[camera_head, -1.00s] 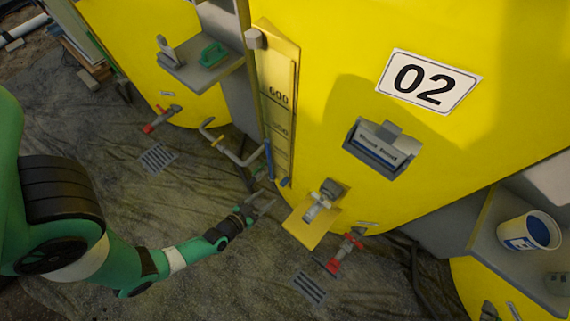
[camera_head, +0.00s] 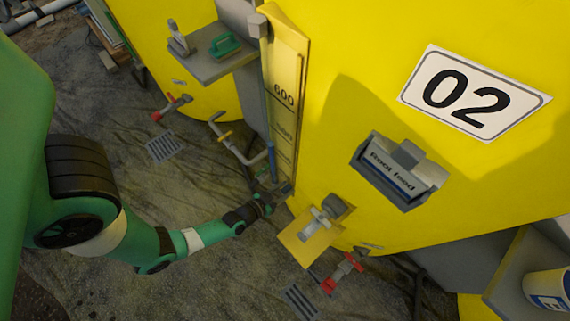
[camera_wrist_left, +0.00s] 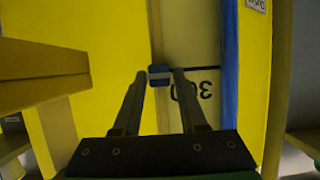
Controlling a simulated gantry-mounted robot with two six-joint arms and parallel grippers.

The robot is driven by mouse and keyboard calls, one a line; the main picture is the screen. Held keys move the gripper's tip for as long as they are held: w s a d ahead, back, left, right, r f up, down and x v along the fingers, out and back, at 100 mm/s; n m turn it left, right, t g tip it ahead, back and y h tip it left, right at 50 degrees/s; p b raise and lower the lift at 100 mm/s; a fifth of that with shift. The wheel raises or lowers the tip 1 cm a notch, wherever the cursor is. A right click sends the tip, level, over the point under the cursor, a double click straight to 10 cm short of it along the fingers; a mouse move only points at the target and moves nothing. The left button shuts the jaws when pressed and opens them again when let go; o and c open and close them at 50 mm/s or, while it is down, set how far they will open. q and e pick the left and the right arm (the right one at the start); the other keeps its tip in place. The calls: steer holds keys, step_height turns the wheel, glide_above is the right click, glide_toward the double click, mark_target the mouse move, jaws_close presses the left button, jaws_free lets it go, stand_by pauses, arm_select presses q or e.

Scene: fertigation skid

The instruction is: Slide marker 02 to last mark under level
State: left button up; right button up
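Tank 02 (camera_head: 350,60) is yellow, with a tall pale scale board (camera_head: 287,80) on its side. A sight tube (camera_head: 271,160) with blue liquid runs along the board; its blue column also shows in the left wrist view (camera_wrist_left: 230,60). My left gripper (camera_head: 272,196) is at the board's lower end. In the wrist view its fingers (camera_wrist_left: 160,78) are apart, with the marker between or just beyond their tips; contact is unclear. My right gripper is out of view.
A yellow bracket (camera_head: 308,240) and red-handled valve (camera_head: 342,272) stand right of my gripper. A "Root feed" label holder (camera_head: 400,172) is on the tank. A grey pipe (camera_head: 238,150) runs left of the board. A shelf (camera_head: 215,62) carries a green tool.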

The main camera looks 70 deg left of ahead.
arm_select(q)
jaws_close()
stand_by(1.1)
